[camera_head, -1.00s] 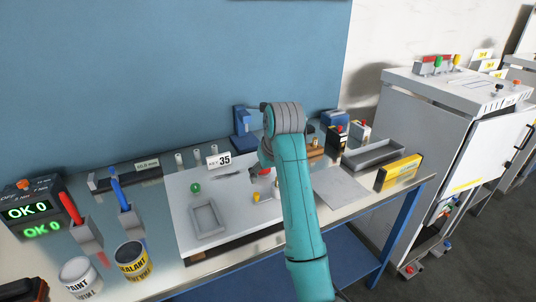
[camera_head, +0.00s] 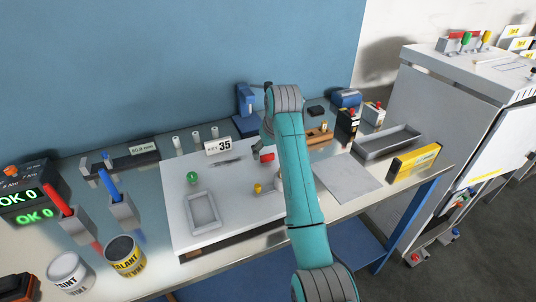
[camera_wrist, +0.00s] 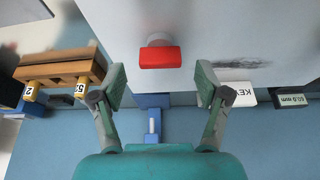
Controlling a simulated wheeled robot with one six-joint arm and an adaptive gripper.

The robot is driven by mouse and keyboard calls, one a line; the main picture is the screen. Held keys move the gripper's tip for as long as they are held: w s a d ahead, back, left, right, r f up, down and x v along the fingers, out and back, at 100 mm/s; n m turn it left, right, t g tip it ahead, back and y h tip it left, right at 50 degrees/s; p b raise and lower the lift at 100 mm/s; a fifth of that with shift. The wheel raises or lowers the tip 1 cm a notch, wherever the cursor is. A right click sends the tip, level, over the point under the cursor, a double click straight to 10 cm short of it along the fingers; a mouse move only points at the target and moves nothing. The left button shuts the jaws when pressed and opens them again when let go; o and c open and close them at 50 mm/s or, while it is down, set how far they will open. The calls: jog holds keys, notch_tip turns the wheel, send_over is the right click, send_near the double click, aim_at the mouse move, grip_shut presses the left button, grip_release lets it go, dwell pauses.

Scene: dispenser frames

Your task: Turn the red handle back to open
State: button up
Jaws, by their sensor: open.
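A red handle (camera_wrist: 160,57), a short block on a pale round mount, stands on the white board (camera_wrist: 215,25) in the wrist view. In the head view a small red piece (camera_head: 267,157), which looks like the same handle, shows beside my arm. My gripper (camera_wrist: 160,84) is open and empty. Its two fingers lie apart at the left and right, with the red handle centred between and slightly beyond their tips in the picture. I see no contact with the handle.
A wooden block with labelled pieces (camera_wrist: 60,68) is left of the fingers in the wrist view. A white cabinet (camera_head: 440,120) stands at the right.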

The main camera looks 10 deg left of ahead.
aim_at(267, 158)
jog(key=shift+x, duration=1.25)
jog(key=c, duration=1.2)
jog(key=shift+o, duration=0.2)
